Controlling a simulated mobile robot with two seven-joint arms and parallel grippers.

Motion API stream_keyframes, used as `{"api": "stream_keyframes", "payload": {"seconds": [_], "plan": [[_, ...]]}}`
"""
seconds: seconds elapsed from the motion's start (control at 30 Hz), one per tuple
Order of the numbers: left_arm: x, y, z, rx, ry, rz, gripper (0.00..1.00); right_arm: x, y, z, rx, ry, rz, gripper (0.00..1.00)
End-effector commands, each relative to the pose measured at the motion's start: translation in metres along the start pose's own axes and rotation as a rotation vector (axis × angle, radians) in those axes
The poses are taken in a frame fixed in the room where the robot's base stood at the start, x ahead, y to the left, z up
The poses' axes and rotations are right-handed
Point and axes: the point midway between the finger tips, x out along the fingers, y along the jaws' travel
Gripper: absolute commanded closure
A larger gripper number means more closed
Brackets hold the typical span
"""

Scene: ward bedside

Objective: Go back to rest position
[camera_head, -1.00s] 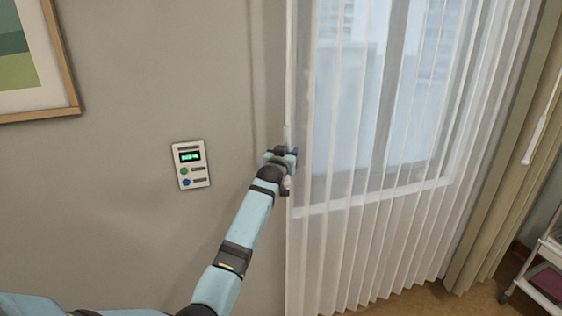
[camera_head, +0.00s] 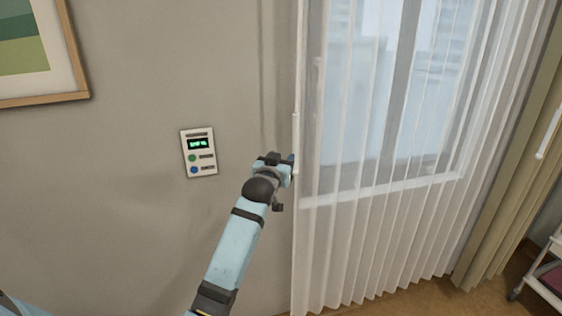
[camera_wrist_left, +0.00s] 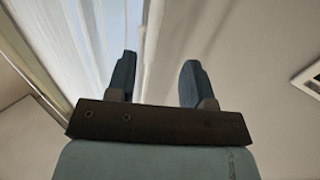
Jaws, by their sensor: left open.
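My left gripper (camera_head: 279,160) is at the end of the blue arm, in front of the wall beside the left edge of the sheer curtain. In the left wrist view its two fingers (camera_wrist_left: 156,78) stand apart with nothing between them. A thin white rod (camera_head: 296,140) hangs along the curtain's left edge, close to the gripper; in the head view I cannot tell whether they touch. My right gripper is not in view.
A white wall panel (camera_head: 198,152) with a green display is left of the gripper. The sheer curtain (camera_head: 350,240) hangs before the window. A framed picture (camera_head: 45,97) is at upper left. A white cart (camera_head: 545,280) stands at lower right. The wall's lower left is bare.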

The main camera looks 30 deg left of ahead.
Motion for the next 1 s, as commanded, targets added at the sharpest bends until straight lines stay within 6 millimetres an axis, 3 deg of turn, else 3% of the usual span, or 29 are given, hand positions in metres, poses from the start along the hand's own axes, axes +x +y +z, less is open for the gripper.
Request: {"api": "stream_keyframes", "payload": {"seconds": [0.37,0.47,0.53,0.67,0.77,0.9,1.0], "plan": [[-0.001,0.001,0.003,0.002,-0.003,0.003,0.53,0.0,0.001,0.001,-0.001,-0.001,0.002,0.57],[-0.01,0.008,0.022,0.02,-0.027,0.022,0.53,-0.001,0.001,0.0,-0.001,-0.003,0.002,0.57],[-0.026,0.018,0.05,0.046,-0.062,0.052,0.53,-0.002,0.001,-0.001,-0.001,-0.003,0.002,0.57],[-0.077,0.043,0.121,0.103,-0.154,0.139,0.53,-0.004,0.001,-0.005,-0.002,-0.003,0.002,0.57],[-0.129,0.062,0.175,0.139,-0.231,0.217,0.53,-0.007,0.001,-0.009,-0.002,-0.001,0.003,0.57],[-0.212,0.086,0.24,0.166,-0.339,0.325,0.53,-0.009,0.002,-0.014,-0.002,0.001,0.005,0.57],[-0.276,0.099,0.276,0.171,-0.415,0.398,0.53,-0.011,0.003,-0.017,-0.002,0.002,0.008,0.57]]}}
